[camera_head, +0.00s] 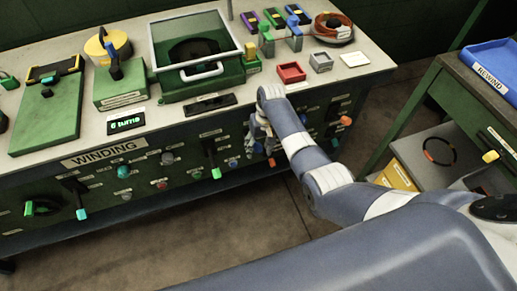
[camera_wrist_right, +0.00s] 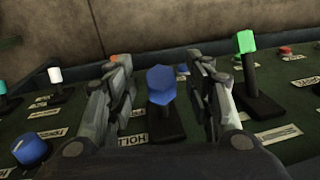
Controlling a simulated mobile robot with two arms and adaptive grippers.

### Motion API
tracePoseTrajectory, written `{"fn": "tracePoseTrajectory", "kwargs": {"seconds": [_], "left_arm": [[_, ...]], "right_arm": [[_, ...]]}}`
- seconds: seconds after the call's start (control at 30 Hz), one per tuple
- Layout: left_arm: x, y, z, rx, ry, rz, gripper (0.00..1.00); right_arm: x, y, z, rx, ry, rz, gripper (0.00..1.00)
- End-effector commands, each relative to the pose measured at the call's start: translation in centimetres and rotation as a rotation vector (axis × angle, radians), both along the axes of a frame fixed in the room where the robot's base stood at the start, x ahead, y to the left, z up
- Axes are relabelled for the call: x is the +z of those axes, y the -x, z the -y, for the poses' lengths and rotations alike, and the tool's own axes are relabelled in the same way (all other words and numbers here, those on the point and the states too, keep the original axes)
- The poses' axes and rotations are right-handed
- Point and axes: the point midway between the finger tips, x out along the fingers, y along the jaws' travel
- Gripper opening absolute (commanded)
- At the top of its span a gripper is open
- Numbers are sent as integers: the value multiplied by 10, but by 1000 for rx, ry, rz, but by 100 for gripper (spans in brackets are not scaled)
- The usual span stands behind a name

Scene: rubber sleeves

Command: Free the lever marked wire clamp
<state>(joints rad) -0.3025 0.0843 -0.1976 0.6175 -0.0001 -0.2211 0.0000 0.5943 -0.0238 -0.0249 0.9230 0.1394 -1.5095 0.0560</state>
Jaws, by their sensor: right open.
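My right gripper (camera_head: 258,132) is at the front panel of the winding bench, right of a green-tipped lever (camera_head: 215,172). In the right wrist view my right gripper (camera_wrist_right: 161,68) is open. A lever with a blue head (camera_wrist_right: 161,86) stands between its fingers, with a gap on both sides. I cannot read "wire clamp" on any label. The green-tipped lever also shows in the wrist view (camera_wrist_right: 246,42), right of the fingers. My left gripper is not in view.
A white-tipped lever (camera_wrist_right: 55,76) and a blue knob (camera_wrist_right: 29,149) stand left of the fingers. Small buttons (camera_wrist_right: 285,51) are at the right. The bench (camera_head: 345,82) carries a red tray (camera_head: 291,72). A side shelf holds a blue bin (camera_head: 490,62). The floor before the panel is open.

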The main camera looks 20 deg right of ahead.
Motion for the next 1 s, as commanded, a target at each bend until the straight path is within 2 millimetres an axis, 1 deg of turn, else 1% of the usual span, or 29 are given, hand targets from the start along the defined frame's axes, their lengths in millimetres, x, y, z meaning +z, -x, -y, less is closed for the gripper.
{"fn": "tracePoseTrajectory", "kwargs": {"seconds": [0.03,0.17,0.43,0.63,0.67,0.87,1.0], "left_arm": [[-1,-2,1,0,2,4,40],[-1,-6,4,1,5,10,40],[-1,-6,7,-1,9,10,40],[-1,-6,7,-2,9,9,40],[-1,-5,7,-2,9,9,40],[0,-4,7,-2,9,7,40],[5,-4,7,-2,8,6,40]], "right_arm": [[-5,0,-1,0,0,0,48],[-10,0,-1,0,1,0,48],[-11,0,-2,0,1,1,48],[-11,0,-2,0,0,1,3],[-11,0,-2,0,0,1,0],[-11,1,-1,0,0,5,0],[-13,3,-1,-1,-1,31,0]]}}
